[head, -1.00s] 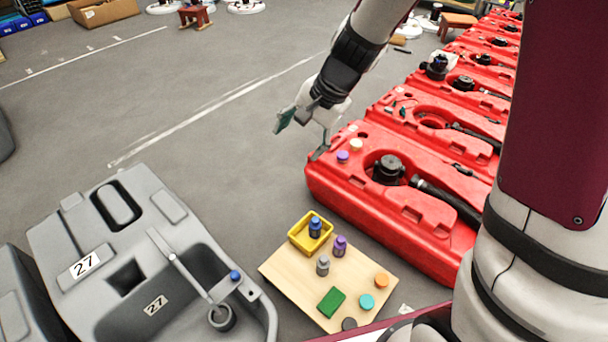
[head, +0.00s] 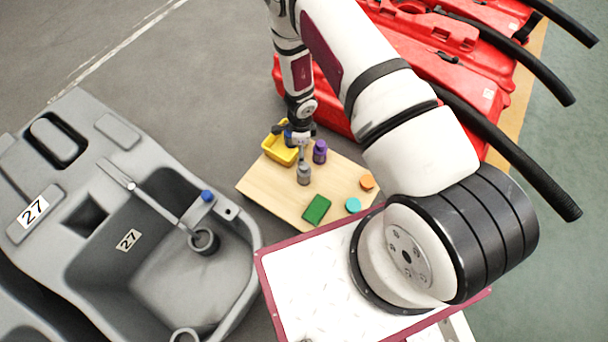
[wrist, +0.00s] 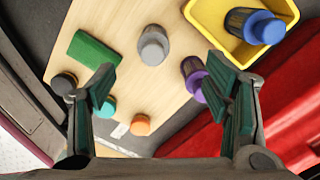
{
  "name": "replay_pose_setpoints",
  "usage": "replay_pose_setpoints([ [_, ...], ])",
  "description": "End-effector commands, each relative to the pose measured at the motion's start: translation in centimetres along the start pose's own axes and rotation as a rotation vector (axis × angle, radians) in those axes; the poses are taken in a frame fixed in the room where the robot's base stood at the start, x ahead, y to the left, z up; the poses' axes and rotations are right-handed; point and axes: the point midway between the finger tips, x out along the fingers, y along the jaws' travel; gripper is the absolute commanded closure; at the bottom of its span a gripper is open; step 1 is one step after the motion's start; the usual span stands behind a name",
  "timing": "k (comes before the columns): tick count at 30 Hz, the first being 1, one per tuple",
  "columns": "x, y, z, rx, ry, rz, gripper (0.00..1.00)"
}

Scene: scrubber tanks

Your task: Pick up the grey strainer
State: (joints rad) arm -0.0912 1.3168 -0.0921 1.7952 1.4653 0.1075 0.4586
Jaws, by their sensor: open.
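The grey strainer (head: 303,174), a small upright cylinder with a lighter top, stands on the wooden board (head: 260,189). In the wrist view the grey strainer (wrist: 153,45) lies just ahead of the fingertips, between their lines. My gripper (wrist: 160,75) is open and empty, with its two green-padded fingers spread apart. In the head view my gripper (head: 301,138) hangs above the board, slightly beyond the grey strainer, partly covering the blue strainer. The purple strainer (head: 320,151) stands close by on the right; in the wrist view the purple strainer (wrist: 194,75) is beside the right finger.
A yellow tray (head: 272,153) holds a blue strainer (wrist: 262,28). A green block (head: 316,209), a teal cap (head: 353,205) and an orange cap (head: 367,183) lie on the board. A grey tank (head: 110,130) stands left, red tanks (head: 440,55) behind right.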

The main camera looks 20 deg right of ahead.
Motion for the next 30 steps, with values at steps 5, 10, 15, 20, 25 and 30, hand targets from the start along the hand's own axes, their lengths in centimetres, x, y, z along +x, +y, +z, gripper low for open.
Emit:
replay_pose_setpoints([
  [5, 2.2, 0.8, -0.8, 0.035, 0.025, 0.011, 0.29],
  [10, 3.2, 0.7, -0.8, 0.036, 0.022, 0.01, 0.29],
  [15, 4.2, 0.7, -0.8, 0.036, 0.022, 0.01, 0.29],
  [20, 5.1, 0.8, -0.9, 0.035, 0.022, 0.011, 0.29],
  [25, 7.4, 0.9, -0.9, 0.03, 0.025, 0.013, 0.29],
  [30, 9.6, 0.9, -1.0, 0.032, 0.025, 0.012, 0.29],
])
